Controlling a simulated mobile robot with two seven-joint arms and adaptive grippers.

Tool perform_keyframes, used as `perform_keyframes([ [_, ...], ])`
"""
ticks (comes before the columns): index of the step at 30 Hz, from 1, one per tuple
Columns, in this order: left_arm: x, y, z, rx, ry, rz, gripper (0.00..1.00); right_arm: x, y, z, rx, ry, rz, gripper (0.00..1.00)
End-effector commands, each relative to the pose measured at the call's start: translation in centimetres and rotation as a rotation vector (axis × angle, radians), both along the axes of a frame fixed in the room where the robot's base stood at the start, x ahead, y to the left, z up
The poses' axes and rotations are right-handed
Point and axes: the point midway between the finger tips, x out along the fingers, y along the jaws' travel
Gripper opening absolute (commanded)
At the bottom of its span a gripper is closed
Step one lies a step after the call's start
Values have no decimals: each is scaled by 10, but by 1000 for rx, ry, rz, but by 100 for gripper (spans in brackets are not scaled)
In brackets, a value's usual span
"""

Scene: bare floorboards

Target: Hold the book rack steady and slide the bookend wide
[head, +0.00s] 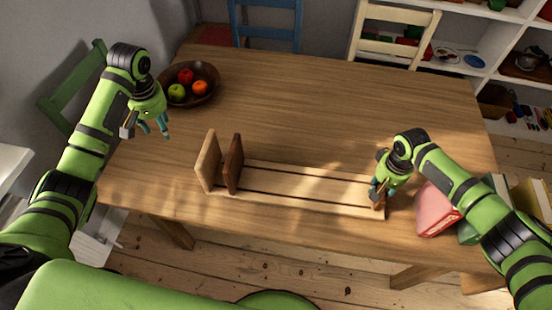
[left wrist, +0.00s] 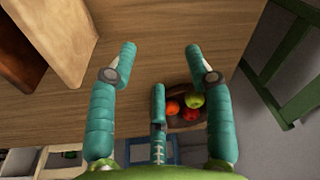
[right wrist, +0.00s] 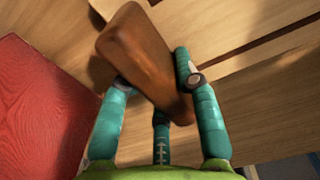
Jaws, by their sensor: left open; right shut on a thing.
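The book rack (head: 300,186) lies on the table, a long pale slotted base with a pale end panel (head: 208,161) upright at its left end. A dark brown bookend (head: 234,164) stands upright just right of that panel; both show in the left wrist view, the pale panel (left wrist: 68,40) and the bookend (left wrist: 18,50). My right gripper (head: 376,191) is shut on the brown end piece (right wrist: 140,55) at the rack's right end. My left gripper (head: 154,128) is open and empty, above the table to the left of the rack, apart from it.
A dark bowl of fruit (head: 203,97) stands behind my left gripper. A red book (head: 437,208) and other books lie right of my right gripper. Chairs and a white shelf stand around the table. The table behind the rack is clear.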

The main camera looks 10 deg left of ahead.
Motion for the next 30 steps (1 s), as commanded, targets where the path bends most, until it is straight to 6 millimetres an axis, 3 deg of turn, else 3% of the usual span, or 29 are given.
perform_keyframes([
  [1,9,-16,16,-54,-25,-15,52,-2,0,-2,0,5,1,0],
  [4,18,-51,33,-129,-37,-73,52,-2,0,-2,0,4,1,0],
  [12,7,-141,18,-117,39,-267,52,-2,1,-2,0,4,1,0],
  [17,-4,-183,12,-103,70,-366,52,-2,0,-2,0,4,1,0],
  [23,-11,-202,1,-95,88,-410,52,-2,0,-2,0,4,1,0],
  [30,-12,-201,-40,-93,93,-408,52,-2,0,-2,-1,4,1,0],
])
